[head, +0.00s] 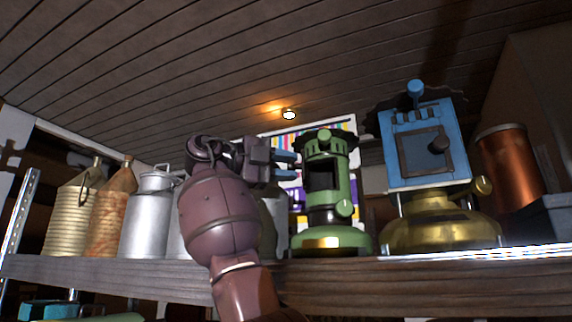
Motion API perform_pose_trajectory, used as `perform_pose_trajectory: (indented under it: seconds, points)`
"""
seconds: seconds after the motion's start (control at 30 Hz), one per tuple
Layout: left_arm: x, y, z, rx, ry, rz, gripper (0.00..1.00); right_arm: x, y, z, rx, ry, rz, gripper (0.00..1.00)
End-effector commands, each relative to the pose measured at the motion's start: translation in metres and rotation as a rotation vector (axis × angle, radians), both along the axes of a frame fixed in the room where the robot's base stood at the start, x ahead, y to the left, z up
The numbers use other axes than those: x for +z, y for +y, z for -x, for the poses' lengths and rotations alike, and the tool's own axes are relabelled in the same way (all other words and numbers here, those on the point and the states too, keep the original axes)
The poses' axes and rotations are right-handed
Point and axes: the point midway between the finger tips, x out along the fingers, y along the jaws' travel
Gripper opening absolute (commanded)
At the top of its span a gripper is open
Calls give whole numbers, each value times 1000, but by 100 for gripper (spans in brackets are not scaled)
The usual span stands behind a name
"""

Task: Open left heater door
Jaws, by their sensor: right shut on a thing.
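The left heater (347,190) is green and stands upright on the shelf, with a dark opening in its front. Its door cannot be made out clearly at this size. My right gripper (287,165) is just left of the heater at the height of the opening, its blue fingers pointing right. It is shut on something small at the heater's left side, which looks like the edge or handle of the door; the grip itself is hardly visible. My left gripper is not in view.
A blue heater (428,148) on a brass base (440,228) stands to the right, with a copper cylinder (510,165) beyond. Milk cans (148,215) and ribbed cans (72,218) line the left. The wooden shelf edge (420,280) runs across the front.

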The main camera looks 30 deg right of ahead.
Motion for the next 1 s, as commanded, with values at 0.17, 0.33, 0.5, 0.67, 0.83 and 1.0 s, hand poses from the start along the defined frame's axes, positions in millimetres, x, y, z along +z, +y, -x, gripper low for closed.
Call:
perform_pose_trajectory:
  seconds: [0.17, 0.33, 0.5, 0.67, 0.83, 1.0]
  points:
    - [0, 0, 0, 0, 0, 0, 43, 0, -2, -3, -33, 1, 0, 0]
    - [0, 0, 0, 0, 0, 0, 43, -1, -2, -5, -47, 1, 0, 0]
    - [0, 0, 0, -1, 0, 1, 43, -1, -3, -5, -51, 1, 0, 0]
    - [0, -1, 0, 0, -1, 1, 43, -1, -3, -5, -51, 1, -1, 0]
    - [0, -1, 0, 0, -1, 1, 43, -1, -3, -5, -51, 1, -1, 36]
    - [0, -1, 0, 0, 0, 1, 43, 0, -3, -5, -51, 1, 0, 55]
